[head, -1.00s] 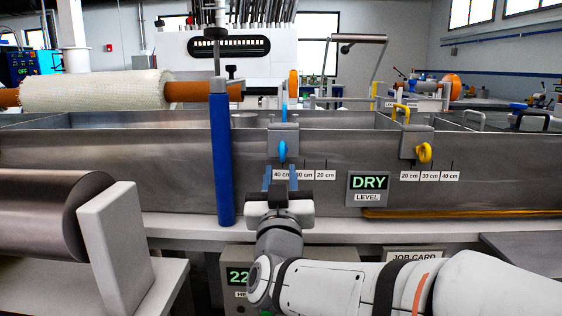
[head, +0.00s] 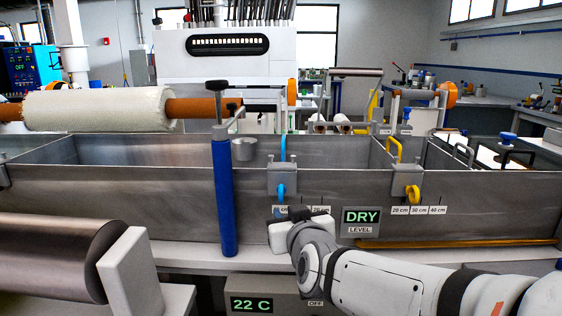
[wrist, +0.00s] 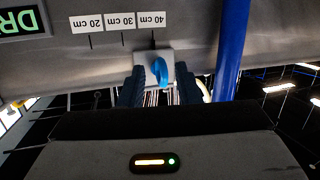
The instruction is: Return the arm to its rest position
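My gripper (head: 301,212) is in front of the grey tank's near wall, just below and right of the blue hook handle (head: 280,192). Its fingers are mostly hidden in the head view. In the wrist view my gripper (wrist: 160,88) shows two dark blue fingers spread apart, with nothing held. The blue handle (wrist: 160,72) appears between and beyond the fingertips there; contact cannot be told. My white arm reaches in from the lower right.
The metal tank (head: 120,205) spans the middle, with a blue post (head: 223,195) left of my gripper. A yellow handle (head: 413,193) and a DRY level sign (head: 361,217) are to the right.

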